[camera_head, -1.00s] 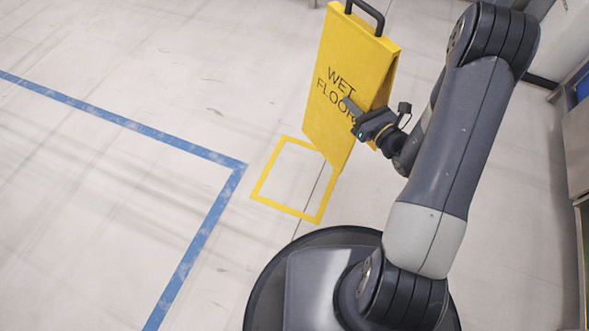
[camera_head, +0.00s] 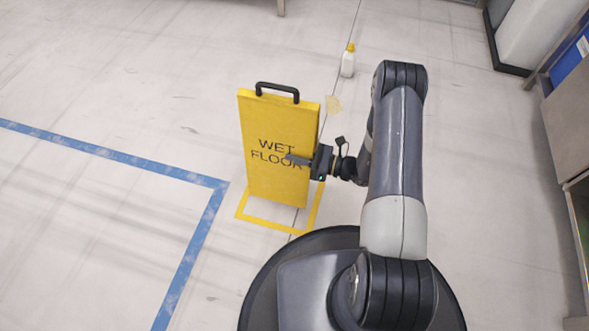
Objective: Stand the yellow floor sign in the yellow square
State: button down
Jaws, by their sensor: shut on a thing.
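The yellow floor sign (camera_head: 274,130), marked WET FLOOR with a black handle on top, is upright in the middle of the view. The yellow square (camera_head: 262,222) is a taped outline on the floor. The sign's lower part overlaps the square in the picture and hides its far side. I cannot tell whether the sign's foot touches the floor. My gripper (camera_head: 301,161) is shut on the sign's right edge, with one finger across the front face by the lettering.
Blue tape (camera_head: 190,247) runs along the left. A grey cabinet (camera_head: 567,130) stands at the right. The floor at left is clear.

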jog(key=shift+f+b, duration=0.9)
jog(key=shift+f, duration=1.4)
jog(key=c, duration=1.5)
grip_release()
jog(key=shift+f, duration=0.1)
jog(key=p+v, duration=0.3)
jog(key=v, duration=0.9)
